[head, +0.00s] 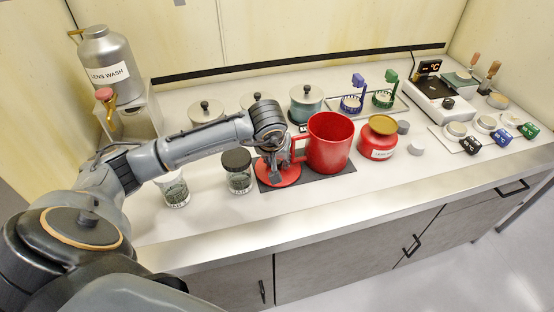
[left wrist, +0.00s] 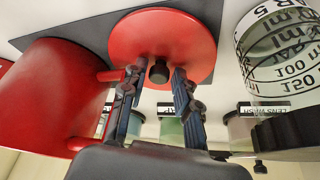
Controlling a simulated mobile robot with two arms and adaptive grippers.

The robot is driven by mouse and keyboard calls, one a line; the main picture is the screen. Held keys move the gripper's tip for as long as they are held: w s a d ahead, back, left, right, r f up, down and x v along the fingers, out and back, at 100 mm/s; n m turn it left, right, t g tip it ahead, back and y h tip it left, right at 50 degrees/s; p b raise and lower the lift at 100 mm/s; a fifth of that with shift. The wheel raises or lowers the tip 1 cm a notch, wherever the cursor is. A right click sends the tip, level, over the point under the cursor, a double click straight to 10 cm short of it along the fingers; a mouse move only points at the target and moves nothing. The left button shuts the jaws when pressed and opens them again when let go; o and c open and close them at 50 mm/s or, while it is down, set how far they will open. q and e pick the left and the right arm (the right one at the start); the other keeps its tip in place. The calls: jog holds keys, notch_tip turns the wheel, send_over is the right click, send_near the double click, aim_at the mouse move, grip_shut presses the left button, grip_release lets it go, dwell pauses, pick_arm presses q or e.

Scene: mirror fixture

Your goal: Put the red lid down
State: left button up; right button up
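The red lid (head: 290,178) is a flat round disc that appears to rest flat on the dark mat (head: 330,182), just left of the red mug (head: 330,145). In the left wrist view the lid (left wrist: 195,45) shows its black knob (left wrist: 158,70) at the centre. The red mug (left wrist: 55,95) is beside it there. My left gripper (head: 276,172) reaches down over the lid. Its fingers (left wrist: 156,85) stand apart on either side of the knob, with a gap showing on each side. The arm and gripper hide part of the lid in the head view. My right gripper is not in view.
A black-lidded jar (head: 238,172) stands close left of the lid, with a glass beaker (head: 173,190) beyond it. A red jar (head: 377,140) stands right of the mug. Several lidded pots line the back. The counter's front strip (head: 300,210) is clear.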

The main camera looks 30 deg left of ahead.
pick_arm(q)
jog(key=b+v, duration=0.2)
jog(key=v, duration=1)
